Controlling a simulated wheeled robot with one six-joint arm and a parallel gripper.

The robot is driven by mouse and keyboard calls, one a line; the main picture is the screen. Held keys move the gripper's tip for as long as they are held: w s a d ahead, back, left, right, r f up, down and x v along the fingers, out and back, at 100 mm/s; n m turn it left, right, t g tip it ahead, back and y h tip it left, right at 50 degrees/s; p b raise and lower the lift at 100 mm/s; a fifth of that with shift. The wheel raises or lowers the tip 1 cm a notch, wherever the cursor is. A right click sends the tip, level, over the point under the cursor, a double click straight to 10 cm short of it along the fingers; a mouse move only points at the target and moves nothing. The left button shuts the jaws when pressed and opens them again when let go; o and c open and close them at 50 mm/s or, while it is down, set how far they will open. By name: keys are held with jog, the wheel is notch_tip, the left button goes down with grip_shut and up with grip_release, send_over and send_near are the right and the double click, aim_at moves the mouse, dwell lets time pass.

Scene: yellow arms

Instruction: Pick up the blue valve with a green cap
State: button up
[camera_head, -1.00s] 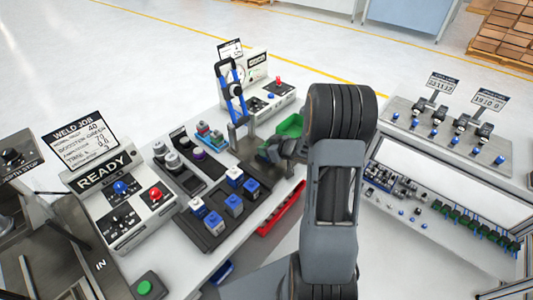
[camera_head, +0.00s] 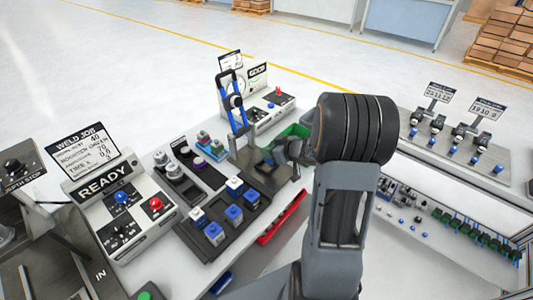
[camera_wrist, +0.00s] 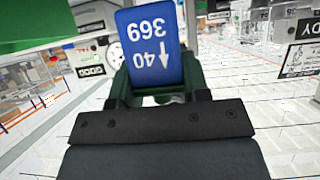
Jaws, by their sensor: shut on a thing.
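In the wrist view, a blue valve block (camera_wrist: 150,38) with the white print "369" and "40" and an arrow stands in front of my gripper (camera_wrist: 158,92). Dark green parts sit around its near end; I cannot tell whether they are its cap or the fingers. My gripper is shut on this blue piece. In the head view, my gripper (camera_head: 283,153) is by the green bin (camera_head: 299,130) at the bench's far right side, and my arm hides part of it. The held piece is too small to make out there.
A dark rack (camera_head: 190,238) holds several blue and white-topped blocks. Left of it is a READY control box (camera_head: 103,180). A blue-handled clamp press (camera_head: 236,102) stands behind, close to my gripper. A red tray (camera_head: 283,218) lies along the bench edge. A fixture bench (camera_head: 470,165) is at right.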

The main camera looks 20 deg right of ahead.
jog(key=v, duration=1.3)
jog(key=shift+w+d+f, duration=1.5)
jog(key=shift+w+d, duration=0.4)
jog(key=shift+w, duration=0.8)
jog(key=shift+w+d+f, duration=1.55)
jog(key=shift+w+d, duration=0.4)
jog(key=shift+w, duration=0.75)
jog(key=shift+w+d+f, duration=1.5)
jog(key=shift+w+d, duration=0.4)
jog(key=shift+w, duration=0.8)
jog(key=shift+f+p, duration=0.3)
jog(key=shift+f, duration=1.25)
jog(key=shift+f, duration=0.1)
